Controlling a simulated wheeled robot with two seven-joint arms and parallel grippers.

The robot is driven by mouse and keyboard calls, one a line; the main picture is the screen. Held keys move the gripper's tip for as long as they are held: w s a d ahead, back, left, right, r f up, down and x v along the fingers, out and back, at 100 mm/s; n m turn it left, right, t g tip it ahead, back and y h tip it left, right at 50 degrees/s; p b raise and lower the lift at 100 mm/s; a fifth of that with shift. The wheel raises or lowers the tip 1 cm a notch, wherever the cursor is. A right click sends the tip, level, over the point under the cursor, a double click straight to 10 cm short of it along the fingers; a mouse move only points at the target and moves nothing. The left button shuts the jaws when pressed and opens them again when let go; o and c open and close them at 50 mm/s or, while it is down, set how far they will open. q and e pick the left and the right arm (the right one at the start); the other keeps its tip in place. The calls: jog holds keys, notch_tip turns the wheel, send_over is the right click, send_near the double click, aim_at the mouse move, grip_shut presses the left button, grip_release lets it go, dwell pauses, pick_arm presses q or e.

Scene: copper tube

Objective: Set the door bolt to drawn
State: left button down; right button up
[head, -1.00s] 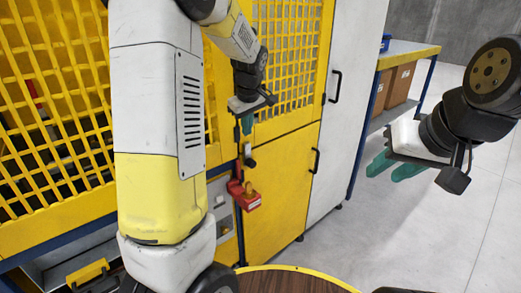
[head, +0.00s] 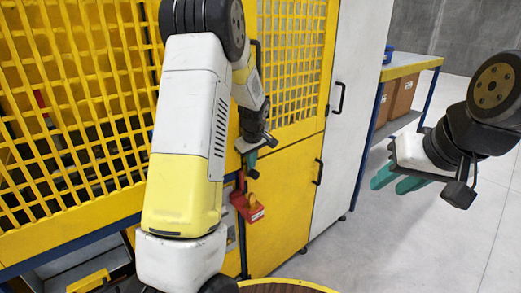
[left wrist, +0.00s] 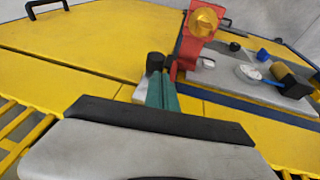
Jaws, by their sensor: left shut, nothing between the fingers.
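The door bolt sits at the edge of the yellow door (head: 283,190). Its dark knob (head: 252,173) shows just below my left gripper (head: 252,159) in the head view. In the left wrist view the black knob (left wrist: 155,62) is right at the tips of the teal fingers (left wrist: 163,92), with a light grey piece (left wrist: 140,92) beside them. Whether they touch is unclear. My left gripper is shut with nothing between its fingers. Most of the bolt is hidden, so its position cannot be told. My right gripper (head: 398,181) is open and empty, over the floor at the right.
A red lockout piece with a padlock (head: 247,206) hangs below the bolt; it also shows in the left wrist view (left wrist: 196,42). Yellow mesh (head: 80,110) covers the left. A workbench (head: 412,58) stands at the back right.

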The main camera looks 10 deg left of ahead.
aim_at(253, 176)
pick_arm(q)
jog(key=shift+w+d+f, duration=0.2)
jog(key=shift+f, duration=0.3)
jog(key=shift+w+d+f, duration=0.15)
jog(key=shift+w+f, duration=0.05)
jog(key=shift+f, duration=0.3)
jog(key=shift+f, duration=2.6)
jog(key=shift+a+r, duration=0.1)
jog(key=shift+r, duration=0.1)
jog(key=a+v, duration=0.1)
jog(key=v, duration=1.2)
jog(key=shift+s+a+r, duration=0.2)
jog(key=shift+s+r, duration=0.05)
jog(key=shift+s, duration=0.05)
